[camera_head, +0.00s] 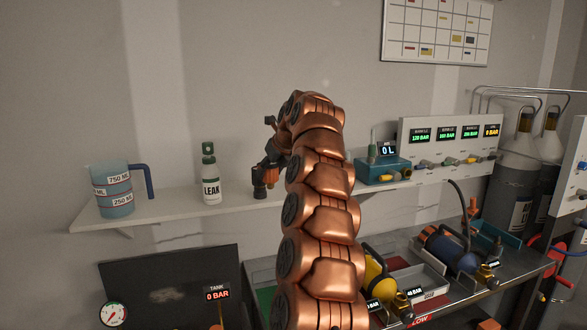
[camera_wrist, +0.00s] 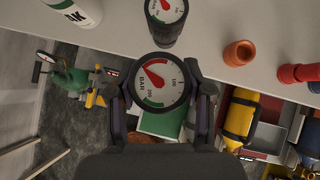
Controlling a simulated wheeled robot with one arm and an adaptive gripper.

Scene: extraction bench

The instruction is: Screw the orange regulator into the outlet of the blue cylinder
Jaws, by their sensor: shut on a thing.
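My gripper (camera_wrist: 161,88) is shut on a regulator whose round BAR dial (camera_wrist: 160,80) faces the wrist camera. In the head view my gripper (camera_head: 269,150) is above the wall shelf, left of my copper arm.
A dark gauge (camera_wrist: 166,22), an orange cup-shaped part (camera_wrist: 238,53) and a red one (camera_wrist: 300,73) are on the shelf. A LEAK bottle (camera_head: 210,180) and a jug (camera_head: 115,190) stand left. A yellow cylinder (camera_head: 376,277) lies before the blue one. My arm hides the shelf's middle.

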